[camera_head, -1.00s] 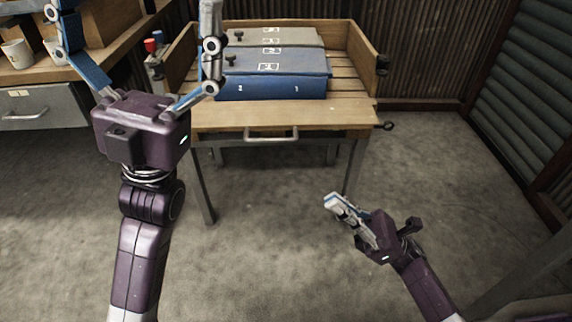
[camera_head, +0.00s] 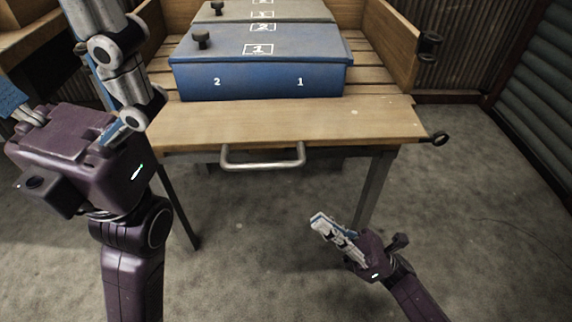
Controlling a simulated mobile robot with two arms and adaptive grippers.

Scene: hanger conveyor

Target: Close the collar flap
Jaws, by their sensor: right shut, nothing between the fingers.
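The collar flap (camera_head: 300,122) is a wooden panel at the front of the slatted wooden collar. It looks folded down, lying roughly flat towards me, with a metal bar handle (camera_head: 262,160) on its near edge. My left gripper (camera_head: 62,78) is large at the upper left, its fingers spread wide and empty. Its tips run near or past the picture edge. One finger overlaps the view of the flap's left end; I cannot tell if it touches. My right gripper (camera_head: 318,222) is shut and empty, low in front of the table, below and apart from the flap.
A blue box (camera_head: 260,82) with a black knob sits inside the collar behind the flap, a grey box (camera_head: 310,12) behind it. The collar's right wall (camera_head: 388,40) stands upright. A metal eye (camera_head: 439,139) sticks out at the flap's right corner. The floor to the right is clear.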

